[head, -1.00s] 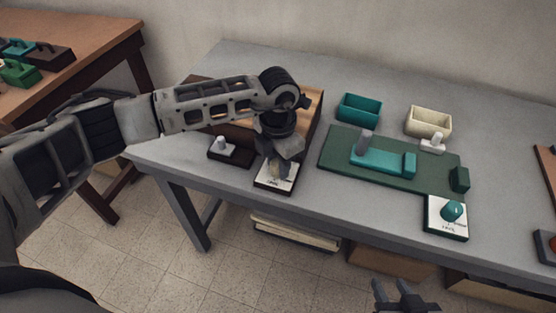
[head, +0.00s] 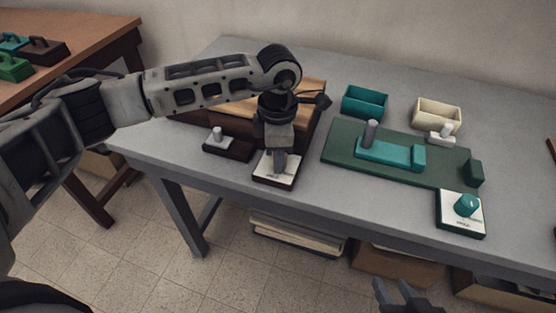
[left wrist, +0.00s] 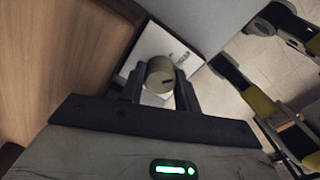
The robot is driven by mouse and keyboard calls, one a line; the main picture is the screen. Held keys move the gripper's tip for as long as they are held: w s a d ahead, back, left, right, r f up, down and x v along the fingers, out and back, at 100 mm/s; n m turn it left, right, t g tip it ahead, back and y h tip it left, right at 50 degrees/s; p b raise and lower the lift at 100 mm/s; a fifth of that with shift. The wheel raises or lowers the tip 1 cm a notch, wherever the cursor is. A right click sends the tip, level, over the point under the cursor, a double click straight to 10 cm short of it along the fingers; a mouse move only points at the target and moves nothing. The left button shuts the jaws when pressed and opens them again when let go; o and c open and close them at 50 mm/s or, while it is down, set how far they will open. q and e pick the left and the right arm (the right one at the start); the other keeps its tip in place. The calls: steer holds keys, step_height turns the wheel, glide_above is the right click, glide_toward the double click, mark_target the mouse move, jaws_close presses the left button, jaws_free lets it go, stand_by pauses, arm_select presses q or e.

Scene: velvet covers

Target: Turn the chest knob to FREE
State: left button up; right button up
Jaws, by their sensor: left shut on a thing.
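The chest (head: 312,105) is a brown wooden box at the table's back left. A white dial plate on a dark base (head: 272,180) sits in front of it. The round brass-coloured chest knob (left wrist: 160,72) shows in the left wrist view with a dark mark on its face. My left gripper (head: 279,167) points down over the plate and is shut on the knob, one finger on each side. The plate's lettering is too small and partly hidden to read. My right gripper (head: 400,295) is at the bottom edge, off the table, with its fingers apart.
A dark block with a light peg (head: 228,145) stands left of the dial. To the right are a green board (head: 340,150) with a teal handled piece, a teal-knob dial (head: 461,215), a teal bin (head: 365,102) and a cream bin (head: 437,115). Grey table between is clear.

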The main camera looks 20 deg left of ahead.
arm_select(q)
steer(key=m+b, duration=0.2)
steer(key=shift+w+f+m, duration=0.1)
steer(key=shift+m, duration=0.3)
steer(key=m+b, duration=0.3)
steer(key=shift+m, duration=0.3)
steer(key=m+b, duration=0.2)
steer(key=m, duration=0.1)
steer(key=shift+m, duration=0.7)
steer(key=shift+r+m+b, duration=0.2)
steer(key=shift+m+b, duration=0.1)
steer(key=shift+b, duration=0.05)
arm_select(e)
steer(key=shift+n+y, duration=0.3)
steer(key=shift+a+f, duration=0.2)
steer(key=shift+f, duration=1.05)
steer(key=shift+a+f, duration=0.15)
steer(key=shift+f, duration=1.05)
steer(key=shift+w, duration=0.1)
arm_select(q)
steer(key=o, duration=1)
arm_select(e)
steer(key=shift+r, duration=0.1)
